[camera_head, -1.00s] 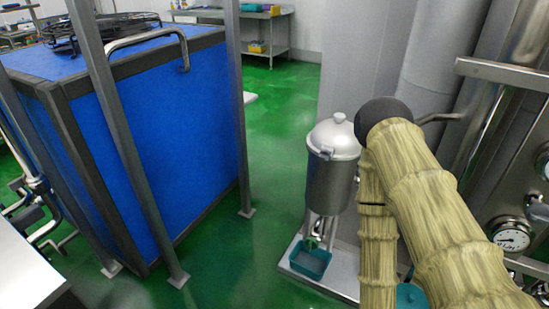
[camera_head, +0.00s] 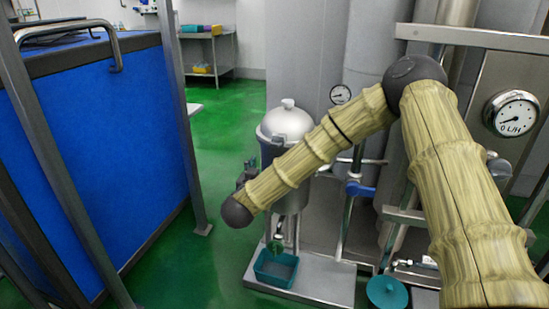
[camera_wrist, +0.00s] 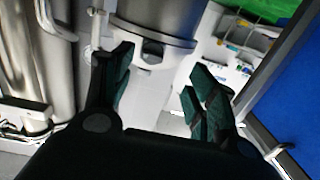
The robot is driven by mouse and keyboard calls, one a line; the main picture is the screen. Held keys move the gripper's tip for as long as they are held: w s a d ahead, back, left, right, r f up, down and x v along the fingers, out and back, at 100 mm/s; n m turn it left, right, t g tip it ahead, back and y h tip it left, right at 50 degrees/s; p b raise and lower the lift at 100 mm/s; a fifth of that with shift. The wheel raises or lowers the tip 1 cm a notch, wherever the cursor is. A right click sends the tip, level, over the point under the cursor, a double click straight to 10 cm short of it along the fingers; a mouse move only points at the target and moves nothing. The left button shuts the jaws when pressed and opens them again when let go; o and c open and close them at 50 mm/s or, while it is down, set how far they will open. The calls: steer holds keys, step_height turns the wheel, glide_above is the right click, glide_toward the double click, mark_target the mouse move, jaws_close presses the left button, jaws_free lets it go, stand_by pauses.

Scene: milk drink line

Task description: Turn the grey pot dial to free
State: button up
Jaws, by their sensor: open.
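In the head view my gripper is mostly hidden behind my arm.
The teal tray (camera_head: 262,270) sits on a metal base plate (camera_head: 325,283). A blue-handled pipe valve (camera_head: 360,189) and a teal round lid (camera_head: 388,292) are to the right. A blue panelled enclosure (camera_head: 110,150) with metal posts stands left. Green floor lies between.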

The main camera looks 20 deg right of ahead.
mark_target(275, 145)
steer(key=shift+m+h, duration=0.3)
steer(key=shift+h, duration=0.2)
steer(key=x, duration=0.4)
steer(key=r+x, duration=0.1)
steer(key=x, duration=0.6)
steer(key=shift+w+d+r+b, duration=0.15)
steer(key=shift+d+r+b, duration=0.15)
steer(key=shift+d+b, duration=0.1)
steer(key=c, duration=1)
